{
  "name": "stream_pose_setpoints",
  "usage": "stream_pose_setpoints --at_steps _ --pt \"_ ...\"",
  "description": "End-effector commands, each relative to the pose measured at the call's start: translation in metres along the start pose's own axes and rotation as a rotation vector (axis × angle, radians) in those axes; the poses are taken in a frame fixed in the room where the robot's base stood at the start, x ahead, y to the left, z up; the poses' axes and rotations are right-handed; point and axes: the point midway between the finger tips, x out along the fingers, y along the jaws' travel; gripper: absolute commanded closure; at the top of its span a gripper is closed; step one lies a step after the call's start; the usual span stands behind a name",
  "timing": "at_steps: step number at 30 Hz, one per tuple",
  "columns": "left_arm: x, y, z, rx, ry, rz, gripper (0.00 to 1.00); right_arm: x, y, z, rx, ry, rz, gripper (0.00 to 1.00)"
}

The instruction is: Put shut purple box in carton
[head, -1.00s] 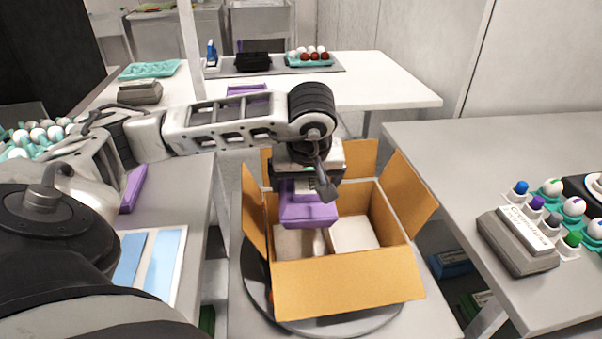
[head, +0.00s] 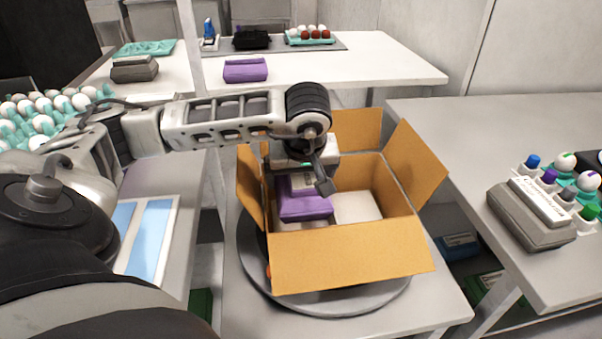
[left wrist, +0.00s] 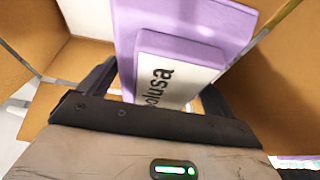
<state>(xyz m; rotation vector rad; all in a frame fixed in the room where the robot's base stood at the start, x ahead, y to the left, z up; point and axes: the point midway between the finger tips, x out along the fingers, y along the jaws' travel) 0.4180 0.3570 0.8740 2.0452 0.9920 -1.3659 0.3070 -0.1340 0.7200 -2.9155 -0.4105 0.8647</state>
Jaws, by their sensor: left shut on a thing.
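A shut purple box (head: 305,207) with a white label is inside the open carton (head: 350,259), in its left half. My left gripper (head: 300,178) reaches in from above and is shut on the purple box. In the left wrist view the purple box (left wrist: 212,22) and its label with black letters sit between the fingers of my left gripper (left wrist: 160,85). The carton walls (left wrist: 285,85) show around it. Whether the box touches the carton floor is hidden. My right gripper is not in view.
The carton stands on a round grey turntable (head: 330,302), its flaps spread outward. A pale block (head: 357,207) lies in the carton's right half. Another purple box (head: 245,71) is on the back table. A grey box (head: 532,215) and egg holders stand at right.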

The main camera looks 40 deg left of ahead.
Motion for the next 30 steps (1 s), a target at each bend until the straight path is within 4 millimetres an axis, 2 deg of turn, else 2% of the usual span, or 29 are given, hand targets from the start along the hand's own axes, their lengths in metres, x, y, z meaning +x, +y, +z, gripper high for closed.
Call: stream_pose_setpoints --at_steps 1,6,15,21,30 --pt "0.009 -0.001 0.003 -0.002 0.002 0.000 0.29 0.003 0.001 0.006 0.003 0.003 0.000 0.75" --pt "0.024 -0.003 0.009 -0.006 0.002 -0.001 0.29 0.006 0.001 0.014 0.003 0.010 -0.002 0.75" --pt "0.050 -0.006 0.019 -0.011 0.002 -0.002 0.29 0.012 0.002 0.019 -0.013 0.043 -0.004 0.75" --pt "0.061 -0.007 0.023 -0.013 0.002 -0.003 0.29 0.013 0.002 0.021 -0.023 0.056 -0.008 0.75" --pt "0.065 -0.009 0.025 -0.013 0.000 -0.007 0.29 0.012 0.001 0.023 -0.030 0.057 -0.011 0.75"
